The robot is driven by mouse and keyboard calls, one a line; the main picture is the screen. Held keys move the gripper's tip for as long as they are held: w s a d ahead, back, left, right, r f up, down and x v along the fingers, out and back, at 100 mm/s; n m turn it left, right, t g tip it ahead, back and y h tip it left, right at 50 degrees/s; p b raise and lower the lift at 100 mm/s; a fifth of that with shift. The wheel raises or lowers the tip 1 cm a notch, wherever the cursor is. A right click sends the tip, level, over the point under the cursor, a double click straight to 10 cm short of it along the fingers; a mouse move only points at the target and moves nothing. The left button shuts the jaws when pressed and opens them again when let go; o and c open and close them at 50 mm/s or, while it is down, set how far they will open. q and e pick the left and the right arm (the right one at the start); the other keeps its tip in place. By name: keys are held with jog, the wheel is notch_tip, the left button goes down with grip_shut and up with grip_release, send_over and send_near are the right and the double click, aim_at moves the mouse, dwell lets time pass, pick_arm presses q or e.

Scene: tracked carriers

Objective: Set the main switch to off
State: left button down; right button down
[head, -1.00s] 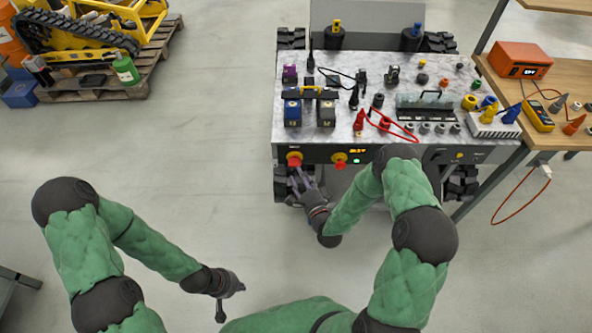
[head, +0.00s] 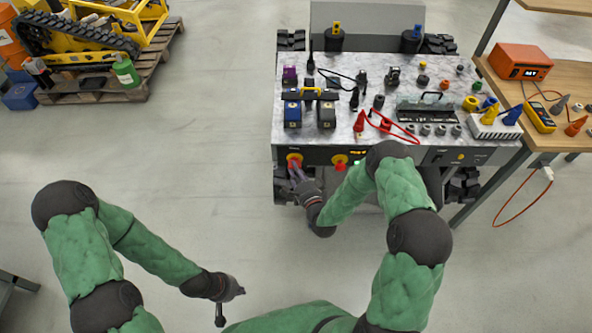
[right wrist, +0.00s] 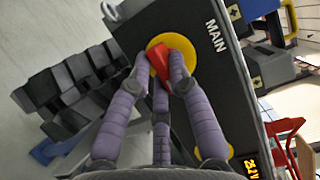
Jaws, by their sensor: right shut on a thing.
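The main switch (head: 294,162) is a red handle on a round yellow plate, at the left end of the carrier's dark front panel. In the right wrist view the red handle (right wrist: 159,62) is beside the word MAIN. My right gripper (right wrist: 162,68) has its purple-grey fingertips on both sides of the handle and is shut on it. In the head view the right gripper (head: 299,176) reaches the switch from below. My left gripper (head: 229,300) hangs low over bare floor, away from the carrier; its finger opening is unclear.
A second red and yellow switch (head: 340,161) is to the right on the panel, near my right forearm. The carrier's top (head: 320,140) bears several plugs, cables and blocks. A wooden bench (head: 560,90) stands at the right.

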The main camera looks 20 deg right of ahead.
jog(key=shift+n, duration=0.4)
jog(key=n+g+h+p, duration=0.1)
jog(key=n, duration=0.3)
jog(key=n+g+h+p, duration=0.2)
jog(key=n, duration=0.2)
jog(key=n+g+h+p, duration=0.2)
jog(key=n, duration=0.2)
jog(key=shift+r+n, duration=0.3)
jog(key=shift+r, duration=0.1)
dwell(0.5)
jog(key=c, duration=1.1)
grip_release()
jog(key=shift+c, duration=0.2)
